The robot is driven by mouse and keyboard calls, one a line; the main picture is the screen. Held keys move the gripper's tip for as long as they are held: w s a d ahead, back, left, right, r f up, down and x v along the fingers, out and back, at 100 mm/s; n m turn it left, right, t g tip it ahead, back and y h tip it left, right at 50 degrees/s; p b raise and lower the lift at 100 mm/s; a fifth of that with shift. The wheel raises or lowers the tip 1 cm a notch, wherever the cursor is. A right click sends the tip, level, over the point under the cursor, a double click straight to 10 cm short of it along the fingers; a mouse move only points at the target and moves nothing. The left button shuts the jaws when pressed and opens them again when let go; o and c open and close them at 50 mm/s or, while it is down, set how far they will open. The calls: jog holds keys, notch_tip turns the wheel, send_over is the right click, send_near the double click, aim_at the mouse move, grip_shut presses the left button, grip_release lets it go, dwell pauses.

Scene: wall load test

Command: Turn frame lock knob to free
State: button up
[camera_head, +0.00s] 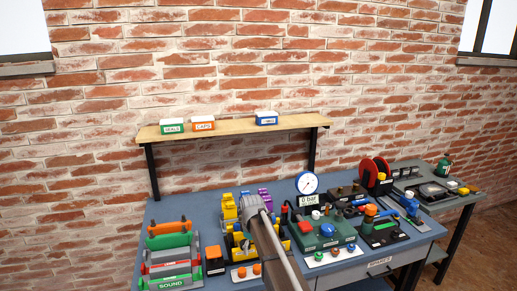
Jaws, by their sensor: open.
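I cannot tell which part is the frame lock knob; no label for it is readable. A green unit (318,243) on the bench carries a blue knob (327,229), a white cap (316,214) and a red block (305,227). A round white gauge (307,183) stands behind it, above a "0 bar" sign (309,199). My grey arm crosses the foreground from the bottom edge up to a rounded joint. No fingertips of my gripper show. The arm covers part of the yellow equipment (230,207) and the bench behind it.
The blue bench (185,208) is crowded. A second bench (468,199) stands at the right.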

jog(key=s+d+r+m+p, duration=0.1)
jog(key=s+d+m, duration=1)
jog(key=s+d, duration=0.9)
jog(key=s, duration=0.3)
jog(key=shift+s+r, duration=0.35)
jog(key=shift+r+p, duration=0.1)
jog(key=shift+p, duration=0.25)
dwell(0.3)
